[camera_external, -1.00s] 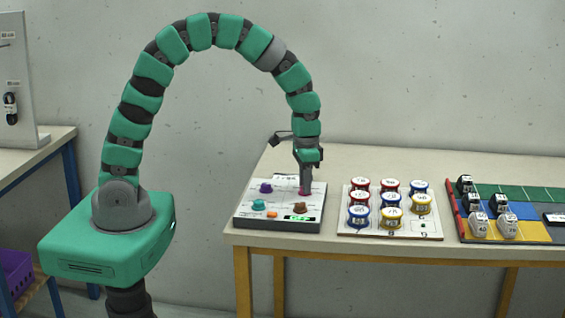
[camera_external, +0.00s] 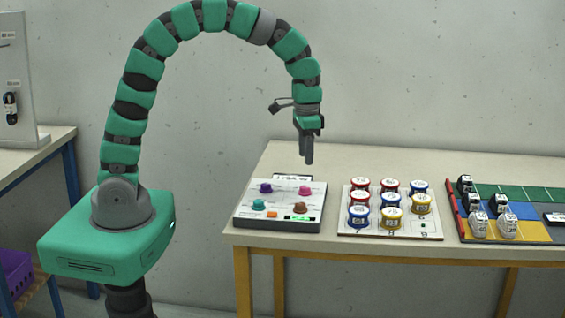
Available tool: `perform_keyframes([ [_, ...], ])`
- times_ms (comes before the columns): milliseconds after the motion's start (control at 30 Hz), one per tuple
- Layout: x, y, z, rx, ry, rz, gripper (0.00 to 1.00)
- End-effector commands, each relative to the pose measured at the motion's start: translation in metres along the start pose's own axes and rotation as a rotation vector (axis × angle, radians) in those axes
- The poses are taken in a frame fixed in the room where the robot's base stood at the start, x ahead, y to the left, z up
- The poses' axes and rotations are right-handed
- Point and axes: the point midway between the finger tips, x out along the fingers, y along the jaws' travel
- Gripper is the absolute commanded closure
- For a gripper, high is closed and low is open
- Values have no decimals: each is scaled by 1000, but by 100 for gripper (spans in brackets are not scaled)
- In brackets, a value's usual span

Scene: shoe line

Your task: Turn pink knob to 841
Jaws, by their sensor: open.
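The pink knob (camera_external: 305,190) sits at the back right of a white and grey control panel (camera_external: 247,214) on the table. A purple knob (camera_external: 265,188), a teal knob (camera_external: 259,205) and a brown knob (camera_external: 301,208) are on the same panel. A small green display (camera_external: 298,218) is lit at the panel's front; its digits are too small to read. My gripper (camera_external: 308,160) points down above the pink knob, clear of it. It is open and holds nothing. The pink knob is in full view, but its setting cannot be read.
An orange button (camera_external: 272,214) is at the panel's front edge. To the right, a white board (camera_external: 400,232) holds several red, blue and yellow tins. Further right, a coloured mat (camera_external: 530,234) carries several black and white items.

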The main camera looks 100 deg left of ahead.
Motion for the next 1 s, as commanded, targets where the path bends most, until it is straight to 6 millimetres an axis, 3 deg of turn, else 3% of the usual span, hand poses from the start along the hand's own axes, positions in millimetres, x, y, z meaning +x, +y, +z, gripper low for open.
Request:
perform_keyframes([
  [100,-23,0,-2,0,8,0,52],
  [300,-44,0,-1,0,5,0,52],
  [867,-49,0,-1,0,4,0,52],
  [1000,-64,9,-6,16,56,0,52],
])
